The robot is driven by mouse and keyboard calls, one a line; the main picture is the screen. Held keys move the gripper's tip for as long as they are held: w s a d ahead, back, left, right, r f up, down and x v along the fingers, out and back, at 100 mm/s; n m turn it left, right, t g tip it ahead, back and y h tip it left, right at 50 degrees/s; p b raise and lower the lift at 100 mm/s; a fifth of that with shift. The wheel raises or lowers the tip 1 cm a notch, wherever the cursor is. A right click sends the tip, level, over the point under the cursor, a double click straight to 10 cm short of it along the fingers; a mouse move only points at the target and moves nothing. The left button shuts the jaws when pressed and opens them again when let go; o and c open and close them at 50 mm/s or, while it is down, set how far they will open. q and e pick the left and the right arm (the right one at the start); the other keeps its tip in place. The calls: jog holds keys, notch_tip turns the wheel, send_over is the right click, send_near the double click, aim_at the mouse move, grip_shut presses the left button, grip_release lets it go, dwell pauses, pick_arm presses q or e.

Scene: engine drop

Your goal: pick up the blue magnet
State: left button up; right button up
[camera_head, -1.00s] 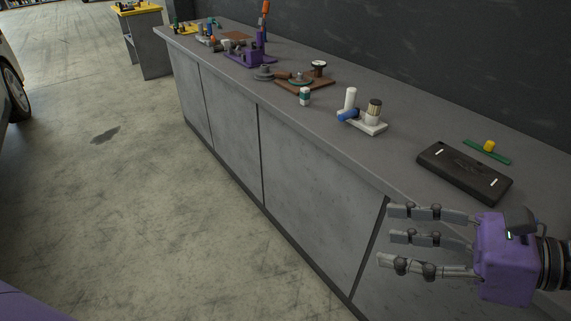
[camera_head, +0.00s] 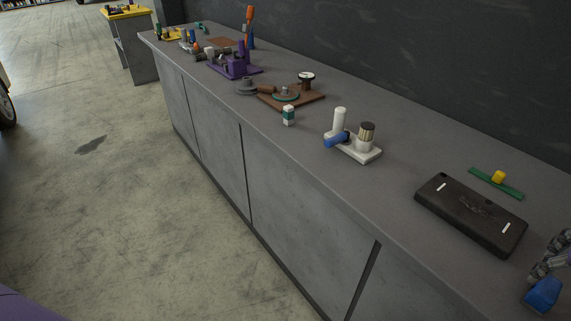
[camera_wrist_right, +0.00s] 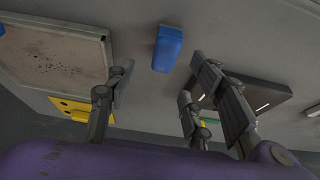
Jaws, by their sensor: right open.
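My right gripper (camera_wrist_right: 160,78) is open and empty. In the head view only some fingers of my right gripper (camera_head: 550,256) show at the right edge, close to the block. I cannot tell if they touch. My left gripper is not in view.
A black case (camera_head: 470,212) lies left of the magnet, with a green strip bearing a yellow knob (camera_head: 498,177) behind it. A white stand (camera_head: 362,151) with a blue cylinder is farther along. The wrist view shows a framed panel (camera_wrist_right: 55,50) and a yellow piece (camera_wrist_right: 75,108).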

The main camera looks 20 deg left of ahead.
aim_at(551, 286)
jog(key=x, duration=0.6)
jog(key=shift+s+a+f+p, duration=0.15)
jog(key=shift+a+p, duration=0.15)
jog(key=shift+a, duration=0.05)
grip_shut()
